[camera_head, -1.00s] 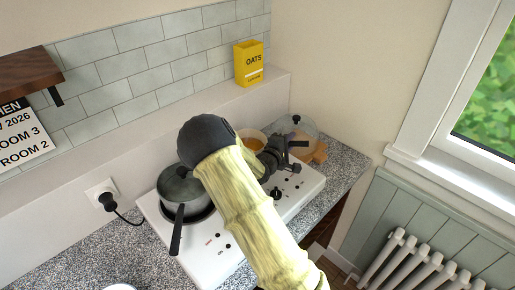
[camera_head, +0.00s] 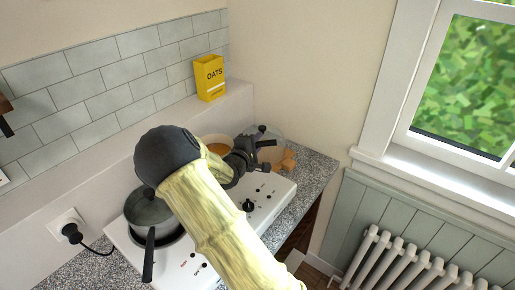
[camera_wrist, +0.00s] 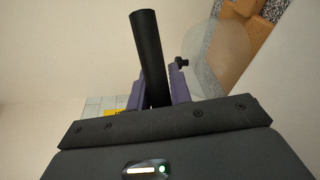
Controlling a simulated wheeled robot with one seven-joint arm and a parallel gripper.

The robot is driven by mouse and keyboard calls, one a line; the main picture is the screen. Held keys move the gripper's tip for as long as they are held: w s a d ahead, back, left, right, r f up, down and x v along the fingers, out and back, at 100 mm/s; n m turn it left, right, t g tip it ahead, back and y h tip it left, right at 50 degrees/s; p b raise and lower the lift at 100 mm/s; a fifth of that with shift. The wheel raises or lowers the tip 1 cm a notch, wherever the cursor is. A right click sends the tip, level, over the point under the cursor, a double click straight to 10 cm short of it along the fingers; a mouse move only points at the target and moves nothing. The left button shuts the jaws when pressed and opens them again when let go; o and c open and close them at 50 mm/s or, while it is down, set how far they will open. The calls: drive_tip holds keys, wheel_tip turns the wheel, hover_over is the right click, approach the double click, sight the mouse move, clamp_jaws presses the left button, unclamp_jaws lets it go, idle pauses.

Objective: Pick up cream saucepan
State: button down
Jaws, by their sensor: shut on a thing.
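The pan's body is not visible in that view. Whether the pan's base is clear of the hob is hidden by my arm.
A grey lidded pot (camera_head: 146,208) stands on the white hob (camera_head: 270,205) at the left. A glass lid (camera_head: 271,143) and a wooden board (camera_head: 287,163) are just right of my gripper. A yellow oats box (camera_head: 210,78) stands on the ledge behind.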

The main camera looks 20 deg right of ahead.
drive_tip(key=shift+r, duration=2.95)
